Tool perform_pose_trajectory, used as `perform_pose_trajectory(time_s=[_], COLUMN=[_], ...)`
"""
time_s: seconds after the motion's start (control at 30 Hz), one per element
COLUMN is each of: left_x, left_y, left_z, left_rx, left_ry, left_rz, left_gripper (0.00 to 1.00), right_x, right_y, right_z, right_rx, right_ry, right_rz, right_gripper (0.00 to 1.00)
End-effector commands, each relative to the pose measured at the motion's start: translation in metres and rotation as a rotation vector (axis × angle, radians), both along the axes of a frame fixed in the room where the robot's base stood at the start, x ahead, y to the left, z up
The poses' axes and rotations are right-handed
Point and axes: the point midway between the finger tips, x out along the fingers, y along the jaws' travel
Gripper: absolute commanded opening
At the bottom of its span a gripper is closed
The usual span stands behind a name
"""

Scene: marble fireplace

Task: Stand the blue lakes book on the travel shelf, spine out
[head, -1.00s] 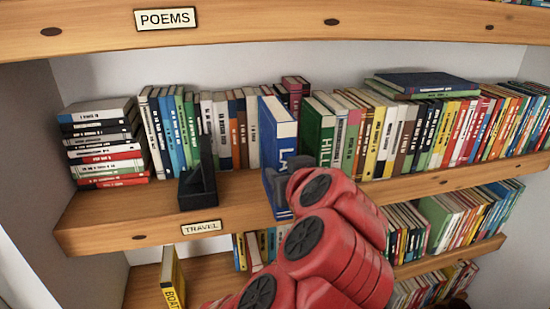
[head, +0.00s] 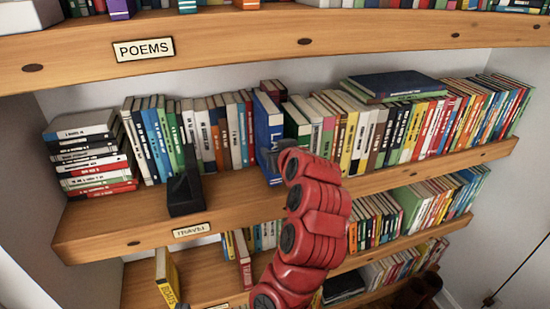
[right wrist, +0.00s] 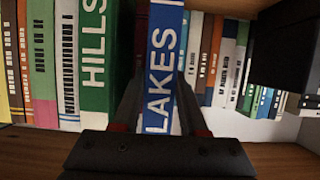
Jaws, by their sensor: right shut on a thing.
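The blue lakes book (head: 266,135) stands upright on the travel shelf (head: 110,228), its lettered spine facing out. The TRAVEL label (head: 191,230) is on that shelf's front edge. My right gripper (head: 279,160) is shut on the book's lower part; the red right arm hides some of it. In the right wrist view, which is upside down, the fingers lie on both sides of the LAKES spine (right wrist: 163,70). The green HILLS book (head: 297,122) is beside it on the right, partly hidden in the head view. My left gripper is not in view.
A black bookend (head: 184,188) stands on the shelf left of the lakes book. A row of pale and coloured books (head: 205,135) is behind it. A flat stack (head: 90,160) lies at the far left. The POEMS shelf (head: 230,48) runs above.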

Motion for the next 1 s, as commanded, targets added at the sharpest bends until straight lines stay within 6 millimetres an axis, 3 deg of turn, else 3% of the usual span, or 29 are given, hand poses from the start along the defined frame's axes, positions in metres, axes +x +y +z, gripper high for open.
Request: perform_pose_trajectory(time_s=[0.07,0.33,0.77,0.8,0.93,1.0], left_x=[0.000,0.000,0.000,0.000,0.000,0.000], left_y=[0.000,0.000,0.000,0.000,0.000,0.000], left_z=[0.004,0.024,0.020,0.021,0.021,0.021], left_rx=[0.000,0.000,0.000,0.000,0.000,0.000], left_ry=[0.000,0.000,0.000,0.000,0.000,0.000], left_rz=[0.000,0.000,0.000,0.000,0.000,0.000], left_gripper=[0.00,0.00,0.00,0.00,0.00,0.00], right_x=[0.005,0.003,0.003,0.003,0.003,0.003], right_y=[-0.001,0.000,0.000,-0.001,0.000,0.000], right_z=[0.002,-0.029,-0.037,-0.037,-0.037,-0.037], right_rx=[0.002,0.002,0.001,0.000,0.000,0.000], right_ry=[-0.002,0.005,-0.004,-0.002,-0.001,-0.001], right_rz=[0.001,0.002,0.000,-0.001,-0.001,0.000], right_gripper=[0.00,0.00,0.00,0.49,0.72,0.72])
